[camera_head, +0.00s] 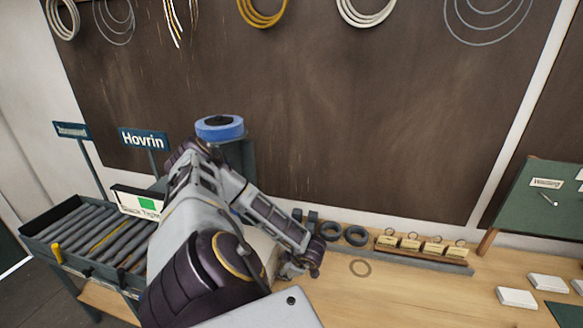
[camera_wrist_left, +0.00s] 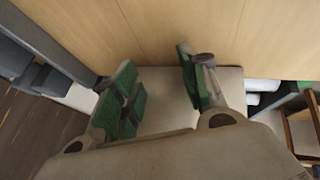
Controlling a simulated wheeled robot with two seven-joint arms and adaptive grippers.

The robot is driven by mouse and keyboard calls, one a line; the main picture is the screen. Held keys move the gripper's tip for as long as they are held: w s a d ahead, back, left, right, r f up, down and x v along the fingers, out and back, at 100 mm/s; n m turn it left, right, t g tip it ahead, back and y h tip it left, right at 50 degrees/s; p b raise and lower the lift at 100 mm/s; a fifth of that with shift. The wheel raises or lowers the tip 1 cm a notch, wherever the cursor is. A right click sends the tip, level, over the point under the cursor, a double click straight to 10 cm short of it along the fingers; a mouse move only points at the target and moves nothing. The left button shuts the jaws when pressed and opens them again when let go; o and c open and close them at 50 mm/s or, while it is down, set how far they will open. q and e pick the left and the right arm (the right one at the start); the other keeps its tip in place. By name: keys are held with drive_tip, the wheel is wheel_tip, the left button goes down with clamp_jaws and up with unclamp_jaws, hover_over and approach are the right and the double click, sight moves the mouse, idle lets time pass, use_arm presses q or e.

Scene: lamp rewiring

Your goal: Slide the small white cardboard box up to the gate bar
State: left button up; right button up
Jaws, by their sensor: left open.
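A pale, box-like block (camera_head: 262,250) shows partly behind my left arm in the head view; I take it for the small white cardboard box, but most of it is hidden. My left gripper (camera_head: 298,268) is low over the bench, just right of it. In the left wrist view the open fingers (camera_wrist_left: 157,78), with green pads, stand apart over a pale flat surface (camera_wrist_left: 165,108), likely the same box. I cannot tell whether they touch it. I cannot clearly pick out the gate bar. My right gripper is not in view.
Blue tape (camera_head: 219,127) sits on a post behind my arm. Black rings (camera_head: 343,235) and a tagged rack (camera_head: 420,255) line the bench back. Small white packets (camera_head: 516,298) lie at right.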

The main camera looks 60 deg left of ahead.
sight(277, 263)
use_arm(q)
drive_tip(key=shift+s+a, duration=0.55)
drive_tip(key=shift+s, duration=0.1)
drive_tip(key=shift+s+a, duration=1.05)
drive_tip(key=shift+s, duration=0.2)
drive_tip(key=shift+s+a, duration=1.05)
drive_tip(key=shift+s, duration=0.15)
drive_tip(key=shift+w+d+r, duration=0.6)
drive_tip(key=shift+w+d, duration=0.1)
drive_tip(key=shift+w, duration=0.15)
drive_tip(key=shift+w+d+r, duration=0.45)
drive_tip(key=shift+w+d, duration=0.2)
drive_tip(key=shift+w, duration=0.05)
drive_tip(key=shift+w+d+r, duration=0.5)
drive_tip(key=shift+w+d, duration=0.1)
drive_tip(key=shift+w, duration=0.15)
drive_tip(key=shift+d+f, duration=0.1)
